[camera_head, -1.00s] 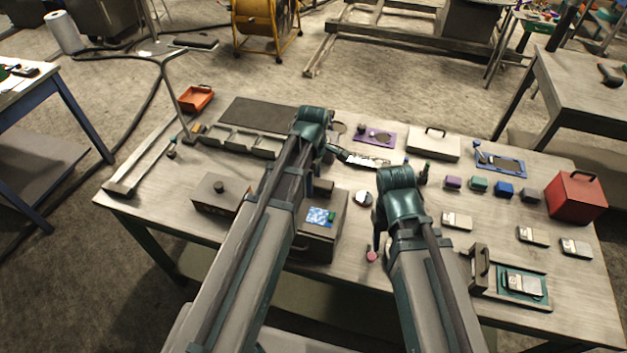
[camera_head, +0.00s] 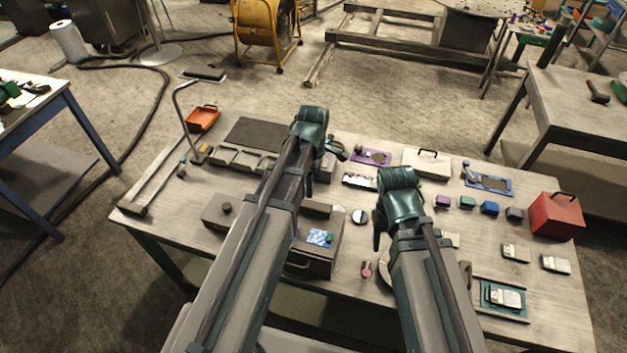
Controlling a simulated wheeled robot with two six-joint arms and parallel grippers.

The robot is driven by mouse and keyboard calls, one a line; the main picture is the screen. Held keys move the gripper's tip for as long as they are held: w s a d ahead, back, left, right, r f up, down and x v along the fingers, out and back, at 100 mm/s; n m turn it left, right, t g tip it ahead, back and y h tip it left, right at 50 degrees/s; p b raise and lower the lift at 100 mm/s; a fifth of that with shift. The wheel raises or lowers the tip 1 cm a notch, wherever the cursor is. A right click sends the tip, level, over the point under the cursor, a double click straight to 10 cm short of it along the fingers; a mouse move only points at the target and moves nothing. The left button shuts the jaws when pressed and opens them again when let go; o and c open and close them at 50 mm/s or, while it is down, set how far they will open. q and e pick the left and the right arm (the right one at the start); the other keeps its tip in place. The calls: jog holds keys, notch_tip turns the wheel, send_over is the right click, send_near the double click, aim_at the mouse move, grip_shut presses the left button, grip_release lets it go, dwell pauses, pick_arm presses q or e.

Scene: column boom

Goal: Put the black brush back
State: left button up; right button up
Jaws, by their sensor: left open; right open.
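My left gripper (camera_head: 337,152) is at the far side of the workbench (camera_head: 150,190), mostly hidden behind my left wrist, next to the purple mat (camera_head: 372,158). My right gripper (camera_head: 377,240) hangs low beside my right wrist, above the middle of the bench, and is partly hidden. I see nothing in either gripper, and both are open. I cannot pick out the black brush with certainty; small dark items lie around the purple mat and my arms cover part of the bench.
A white case (camera_head: 427,163), a blue tray (camera_head: 488,181), small coloured boxes (camera_head: 489,208) and a red box (camera_head: 556,215) are at the right. A pink-ended item (camera_head: 366,269) lies near my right gripper.

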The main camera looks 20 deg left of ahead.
pick_arm(q)
jog(key=s+d+m, duration=0.5)
jog(key=s+m, duration=0.2)
jog(key=m, duration=0.3)
jog(key=s+d+m+y, duration=0.1)
jog(key=s+d+m, duration=0.4)
jog(key=m, duration=0.6)
jog(key=shift+s+d, duration=0.25)
jog(key=shift+s, duration=0.9)
jog(key=shift+s, duration=0.1)
